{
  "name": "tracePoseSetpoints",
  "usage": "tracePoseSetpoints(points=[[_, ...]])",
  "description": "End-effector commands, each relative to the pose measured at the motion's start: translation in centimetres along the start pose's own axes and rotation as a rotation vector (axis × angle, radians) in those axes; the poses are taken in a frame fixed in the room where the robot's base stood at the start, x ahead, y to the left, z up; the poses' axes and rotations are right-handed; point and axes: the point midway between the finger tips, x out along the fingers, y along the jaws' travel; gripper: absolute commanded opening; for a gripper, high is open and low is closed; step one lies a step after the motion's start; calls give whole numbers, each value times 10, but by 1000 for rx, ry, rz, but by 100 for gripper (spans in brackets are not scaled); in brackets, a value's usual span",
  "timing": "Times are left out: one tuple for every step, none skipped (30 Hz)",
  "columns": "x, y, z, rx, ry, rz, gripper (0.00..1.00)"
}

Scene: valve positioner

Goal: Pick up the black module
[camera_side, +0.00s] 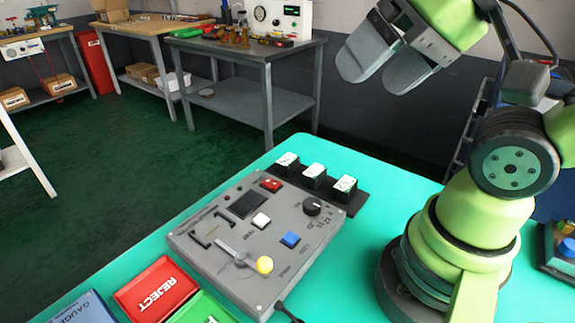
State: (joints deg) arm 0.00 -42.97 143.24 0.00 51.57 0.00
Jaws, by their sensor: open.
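My gripper (380,72) is open and empty, raised at the upper right, well above the teal table. Three black modules with white, marked tops stand in a row on a black strip (359,203) behind the grey panel: a left one (287,161), a middle one (314,172) and a right one (345,185). A flat black rectangle (247,205) also lies on the grey panel (205,256). I cannot tell which of these the black module is. My gripper touches none of them.
A red REJECT tray (156,290) and a green tray (203,309) lie in front. The teal table (385,185) is clear right of the modules.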

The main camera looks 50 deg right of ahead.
Motion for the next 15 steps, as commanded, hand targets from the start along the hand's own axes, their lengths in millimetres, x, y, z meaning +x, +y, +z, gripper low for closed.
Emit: tracePoseSetpoints(points=[[0,0,0,0,0,0,85],[0,0,0,0,0,0,85],[0,0,0,0,0,0,85],[0,0,0,0,0,0,89],[0,0,0,0,0,0,89],[0,0,0,0,0,0,89],[0,0,0,0,0,0,89],[0,0,0,0,0,0,89],[0,0,0,0,0,0,89],[0,0,0,0,0,0,89],[0,0,0,0,0,0,89],[0,0,-1,-1,-2,2,89],[1,0,-2,-3,-4,5,89],[2,0,-5,-6,-8,9,89],[3,-1,-9,-11,-17,18,89]])
